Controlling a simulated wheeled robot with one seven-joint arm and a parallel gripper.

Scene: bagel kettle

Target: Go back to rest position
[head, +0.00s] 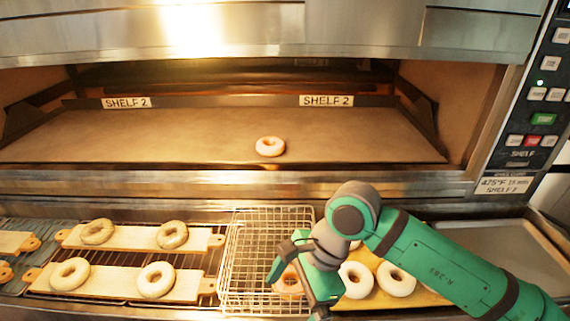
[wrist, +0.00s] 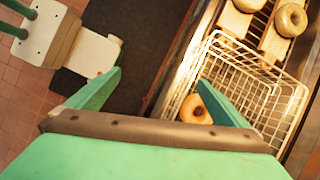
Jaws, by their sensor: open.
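My gripper (head: 297,290) is over the wire basket's right side and the wooden board beside it, in front of the oven. It also shows in the wrist view (wrist: 158,80), with its two green fingers spread wide and nothing between them. A bagel (head: 290,281) shows partly hidden behind the gripper; a bagel (wrist: 190,110) also shows in the wrist view, partly behind the right finger. One bagel (head: 270,146) lies on the oven shelf (head: 180,140).
Bagels lie on wooden boards (head: 130,237) on the left rack. More bagels (head: 396,280) lie on a board (head: 425,297) right of the gripper. An empty metal tray (head: 500,255) is at the right. The oven control panel (head: 540,118) is at upper right. Dark floor mat (wrist: 140,40) shows below.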

